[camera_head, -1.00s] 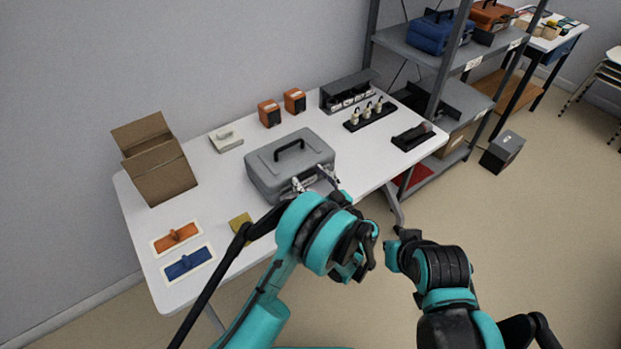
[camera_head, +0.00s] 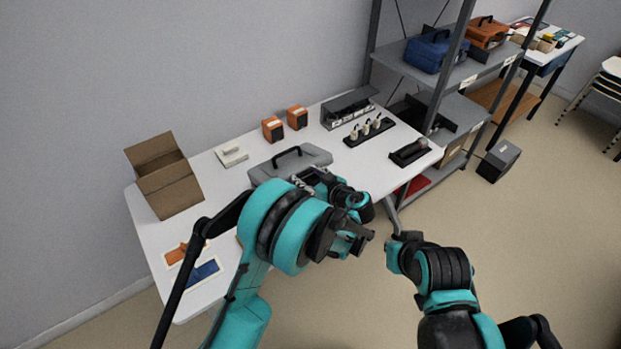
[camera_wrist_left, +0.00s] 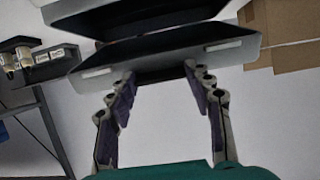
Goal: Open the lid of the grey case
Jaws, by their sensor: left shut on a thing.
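My left gripper (camera_head: 306,178) is at the case's near edge. In the wrist view its fingers (camera_wrist_left: 158,70) are spread on either side of a dark part at that edge and are shut on it.
On the table (camera_head: 222,185) are an open cardboard box (camera_head: 170,190), two orange boxes (camera_head: 273,130), a black strip with pale plugs (camera_head: 370,132) and a black holder (camera_head: 408,153). A grey shelf rack (camera_head: 468,75) stands at the right.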

